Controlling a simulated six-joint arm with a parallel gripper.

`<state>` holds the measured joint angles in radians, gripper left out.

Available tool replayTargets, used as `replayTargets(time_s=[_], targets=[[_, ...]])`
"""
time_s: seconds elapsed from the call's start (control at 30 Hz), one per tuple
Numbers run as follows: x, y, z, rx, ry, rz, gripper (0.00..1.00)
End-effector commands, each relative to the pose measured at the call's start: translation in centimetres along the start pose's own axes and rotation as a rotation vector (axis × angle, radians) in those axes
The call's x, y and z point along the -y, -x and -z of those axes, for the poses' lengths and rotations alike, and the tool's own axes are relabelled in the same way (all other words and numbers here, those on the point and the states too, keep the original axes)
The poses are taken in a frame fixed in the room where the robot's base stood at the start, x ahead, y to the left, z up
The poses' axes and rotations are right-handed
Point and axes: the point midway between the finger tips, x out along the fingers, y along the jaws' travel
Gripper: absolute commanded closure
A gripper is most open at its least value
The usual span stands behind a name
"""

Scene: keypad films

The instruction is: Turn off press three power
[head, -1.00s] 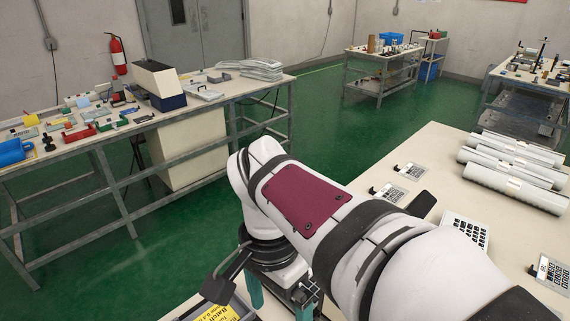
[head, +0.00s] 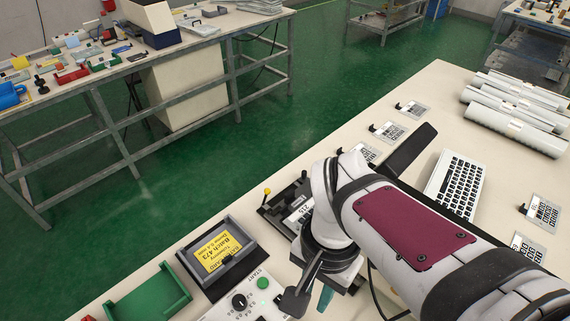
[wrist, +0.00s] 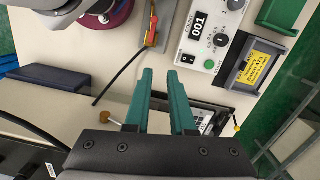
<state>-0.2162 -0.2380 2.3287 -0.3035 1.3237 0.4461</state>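My gripper (wrist: 161,77) has two teal fingers, standing apart with nothing between them. In the head view my gripper (head: 318,283) is partly hidden by my wrist, over the near bench. A white control box (head: 258,299) with a green START button (head: 262,283) and a black knob (head: 239,300) is beside it. A red and yellow part (wrist: 151,40) on a grey plate, with a black cable, lies just beyond my fingertips. I cannot read any label naming press three power.
A yellow batch card (head: 221,249) sits in a dark holder beside a green tray (head: 148,301). A dark device with a yellow-knobbed lever (head: 267,191) is behind my gripper. Keypad films (head: 389,132), a keyboard (head: 455,185) and white rolls (head: 517,122) are on the bench to the right.

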Motion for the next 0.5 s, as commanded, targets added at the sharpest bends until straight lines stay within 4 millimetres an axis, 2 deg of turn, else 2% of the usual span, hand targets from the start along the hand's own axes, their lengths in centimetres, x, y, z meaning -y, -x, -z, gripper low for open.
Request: replayTargets(time_s=[0.03, 0.1, 0.2, 0.3, 0.5], targets=[[1.9, -0.4, 0.6, -0.009, -0.021, -0.033, 0.88], [4.5, -1.0, 1.3, -0.034, -0.071, -0.066, 1.0], [7.2, -1.9, 1.7, -0.064, -0.123, -0.094, 1.0], [8.5, -2.4, 1.8, -0.08, -0.15, -0.103, 1.0], [8.6, -2.4, 1.8, -0.083, -0.158, -0.102, 1.0]])
